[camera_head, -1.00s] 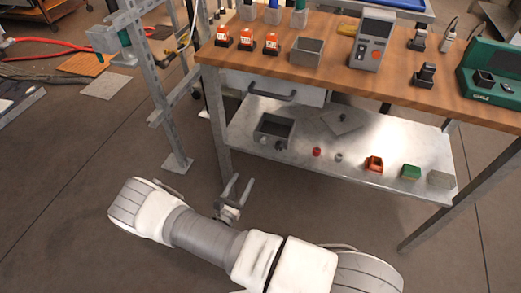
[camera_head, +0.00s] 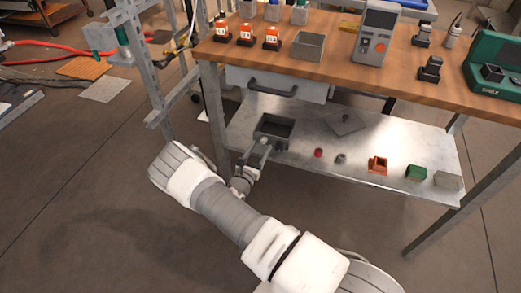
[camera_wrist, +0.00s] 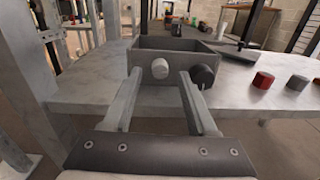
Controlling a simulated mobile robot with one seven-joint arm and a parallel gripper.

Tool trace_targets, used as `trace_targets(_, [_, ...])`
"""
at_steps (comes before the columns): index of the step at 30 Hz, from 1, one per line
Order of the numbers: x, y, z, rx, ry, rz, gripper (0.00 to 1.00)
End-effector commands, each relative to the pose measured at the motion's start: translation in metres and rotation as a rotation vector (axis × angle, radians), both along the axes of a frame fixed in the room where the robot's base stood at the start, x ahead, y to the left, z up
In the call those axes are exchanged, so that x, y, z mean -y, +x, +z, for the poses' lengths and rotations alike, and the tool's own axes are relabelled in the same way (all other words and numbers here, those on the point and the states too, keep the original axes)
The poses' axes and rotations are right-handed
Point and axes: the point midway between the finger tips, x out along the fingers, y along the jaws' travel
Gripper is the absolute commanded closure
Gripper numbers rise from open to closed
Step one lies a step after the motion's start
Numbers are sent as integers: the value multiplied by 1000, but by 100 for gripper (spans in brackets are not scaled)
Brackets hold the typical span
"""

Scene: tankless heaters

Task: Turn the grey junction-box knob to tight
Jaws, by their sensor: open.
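The dark grey open-topped junction box (camera_head: 289,122) sits on the metal lower shelf. In the wrist view the box (camera_wrist: 200,58) shows a pale grey round knob (camera_wrist: 160,68) on its front face and a dark grey knob (camera_wrist: 204,76) to the right. My gripper (camera_head: 259,149) is open in front of the box. In the wrist view my gripper (camera_wrist: 159,76) has its fingertips to either side of the pale knob. The right finger lies between the two knobs. I cannot tell whether the fingers touch either knob. No tight marking is readable.
On the shelf (camera_head: 240,131) right of the box are a flat plate (camera_head: 345,124), a red cap (camera_head: 318,153), a grey cap (camera_head: 340,158), an orange block (camera_head: 377,165) and a green block (camera_head: 416,173). A drawer (camera_head: 276,84) hangs above, under the wooden tabletop (camera_head: 337,77).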

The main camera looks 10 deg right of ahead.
Motion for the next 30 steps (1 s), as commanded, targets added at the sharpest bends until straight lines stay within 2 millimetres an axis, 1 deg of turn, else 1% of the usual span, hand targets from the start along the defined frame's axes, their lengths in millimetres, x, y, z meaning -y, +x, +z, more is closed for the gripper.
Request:
trace_targets(4, [4,7,0,-1,1,0,42])
trace_targets(12, [5,8,0,-1,1,0,42])
trace_targets(17, [5,8,0,-1,1,0,71])
trace_targets(21, [5,8,0,-1,1,0,96])
trace_targets(22, [5,8,0,-1,1,0,100])
trace_targets(30, [5,7,0,1,3,0,100])
